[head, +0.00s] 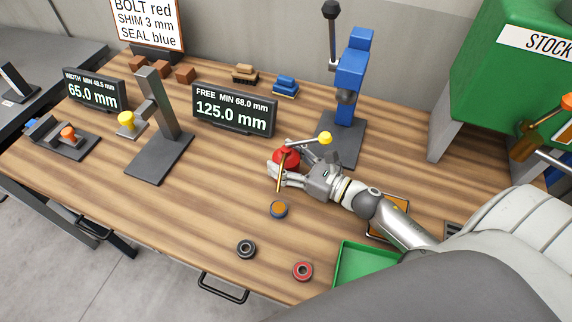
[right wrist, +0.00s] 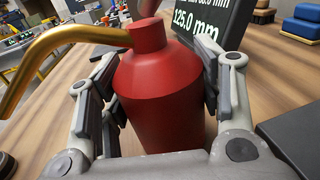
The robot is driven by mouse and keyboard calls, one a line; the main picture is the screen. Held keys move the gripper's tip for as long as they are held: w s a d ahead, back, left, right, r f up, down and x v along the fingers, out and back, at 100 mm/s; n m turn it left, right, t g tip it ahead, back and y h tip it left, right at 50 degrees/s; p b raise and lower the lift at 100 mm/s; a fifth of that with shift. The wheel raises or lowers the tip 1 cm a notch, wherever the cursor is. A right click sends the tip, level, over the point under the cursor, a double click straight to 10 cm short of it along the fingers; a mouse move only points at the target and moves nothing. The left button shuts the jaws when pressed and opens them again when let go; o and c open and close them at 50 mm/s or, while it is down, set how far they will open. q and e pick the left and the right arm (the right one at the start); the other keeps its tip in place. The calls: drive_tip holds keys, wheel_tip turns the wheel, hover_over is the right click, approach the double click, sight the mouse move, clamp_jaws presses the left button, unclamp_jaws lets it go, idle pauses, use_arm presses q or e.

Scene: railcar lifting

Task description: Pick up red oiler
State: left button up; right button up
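The oiler's base is partly hidden. My left gripper is not in view.
A blue press (head: 350,85) stands just behind the oiler, and a display reading 125.0 mm (head: 233,112) behind to the left. An orange-topped ring (head: 279,209), a black ring (head: 246,249) and a red ring (head: 303,271) lie in front, near a green tray (head: 345,270).

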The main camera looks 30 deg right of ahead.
drive_tip(key=c, duration=0.5)
drive_tip(key=shift+c, duration=0.9)
drive_tip(key=shift+r, duration=0.15)
